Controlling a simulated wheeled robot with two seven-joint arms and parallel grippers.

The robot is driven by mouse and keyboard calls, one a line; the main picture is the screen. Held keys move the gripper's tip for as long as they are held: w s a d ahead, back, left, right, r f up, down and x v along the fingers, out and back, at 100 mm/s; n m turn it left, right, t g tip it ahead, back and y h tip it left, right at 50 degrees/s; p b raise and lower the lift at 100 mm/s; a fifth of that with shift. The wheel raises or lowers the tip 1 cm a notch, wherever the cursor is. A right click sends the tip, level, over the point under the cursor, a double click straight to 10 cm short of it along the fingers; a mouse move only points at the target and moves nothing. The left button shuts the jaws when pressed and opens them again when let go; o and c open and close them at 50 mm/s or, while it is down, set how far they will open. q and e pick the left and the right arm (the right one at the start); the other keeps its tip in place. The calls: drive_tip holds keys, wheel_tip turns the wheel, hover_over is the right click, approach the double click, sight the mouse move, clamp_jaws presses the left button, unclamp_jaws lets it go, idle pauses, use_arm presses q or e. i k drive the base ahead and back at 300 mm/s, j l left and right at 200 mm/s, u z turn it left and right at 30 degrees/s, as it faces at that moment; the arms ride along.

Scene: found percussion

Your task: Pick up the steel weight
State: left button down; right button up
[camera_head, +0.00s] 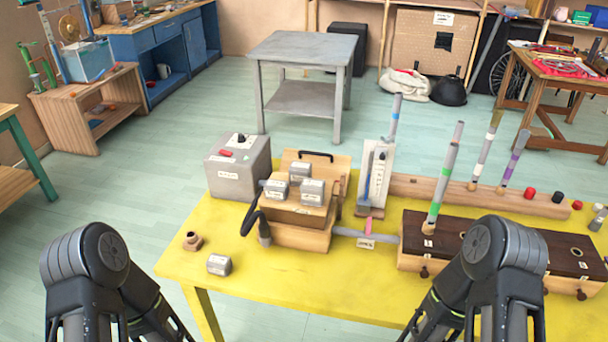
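A small grey block with a pale label, which looks like a steel weight (219,264), lies by itself on the yellow table (290,293), near its front left. Several similar grey labelled blocks (312,191) sit on top of a wooden box (297,213) further back; their labels are too small to read. I cannot tell from the picture which block the task means. My two black arms rise at the bottom left and bottom right of the view. Neither gripper shows, and no block is seen held.
A brown nut-like piece (193,241) lies left of the wooden box. A grey box (238,168) stands behind it. The table's front left is mostly clear.

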sight(276, 189)
drive_tip(key=i+j, duration=0.1)
drive_tip(key=j, duration=0.95)
drive_tip(key=i+j, duration=0.15)
drive_tip(key=j, duration=0.4)
drive_tip(key=i+j, duration=0.1)
drive_tip(key=j, duration=0.4)
drive_tip(key=z, duration=1.75)
